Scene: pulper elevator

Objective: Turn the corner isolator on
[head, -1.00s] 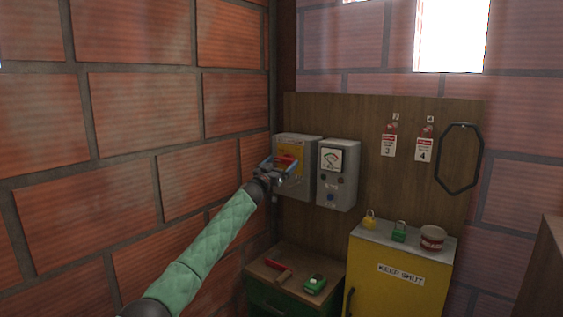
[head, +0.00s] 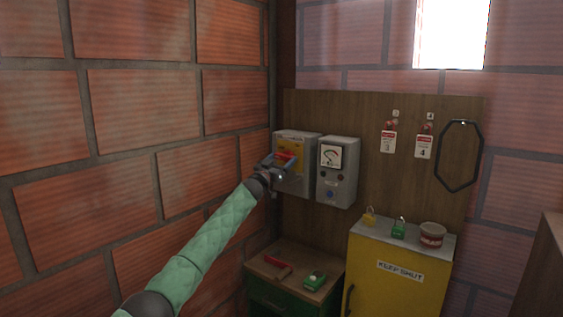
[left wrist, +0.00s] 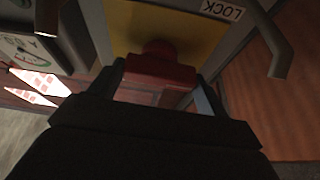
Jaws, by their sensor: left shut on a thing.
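The corner isolator is a grey box (head: 308,150) with a yellow plate, mounted on the wooden board next to the brick corner. Its red handle (head: 285,156) sits on the yellow plate, and it also shows in the left wrist view (left wrist: 160,72). My left gripper (head: 283,165) is at the front of the box and shut on the red handle, with one finger on each side of it in the left wrist view (left wrist: 158,85). The gripper partly hides the handle in the head view. My right gripper is not in view.
A grey meter box (head: 338,172) with a dial and buttons hangs just right of the isolator. Below are a low wooden-topped cabinet (head: 262,268) and a yellow cabinet (head: 400,285) carrying padlocks and a tin. Tags (head: 388,142) and a black hexagonal ring (head: 459,157) hang on the board.

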